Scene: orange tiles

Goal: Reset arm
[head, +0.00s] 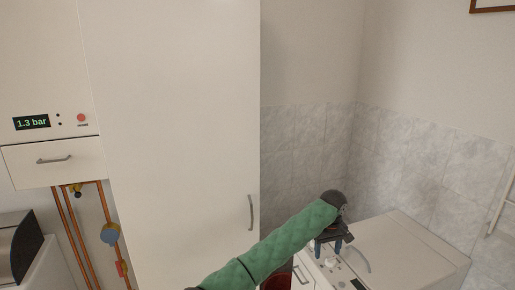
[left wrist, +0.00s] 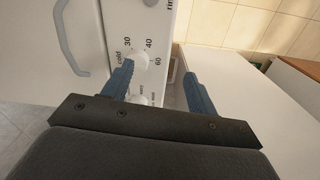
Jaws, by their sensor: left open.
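My left arm, in a green padded sleeve, reaches in from the bottom of the head view. My left gripper (head: 333,246) is at its end, over the front edge of a white washing machine (head: 415,250). In the left wrist view the two blue fingers of the left gripper (left wrist: 160,84) are apart with nothing between them. Beyond them is the machine's control panel, with a white temperature knob (left wrist: 137,60) marked cold, 30, 40 and 60. I cannot tell whether a finger touches the panel. My right gripper is not in view.
A tall white cabinet (head: 180,130) with a vertical handle stands left of the machine. A boiler (head: 45,70) reading 1.3 bar hangs at the left above copper pipes (head: 72,230). Grey tiled walls close off the back and right. The machine's top looks bare.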

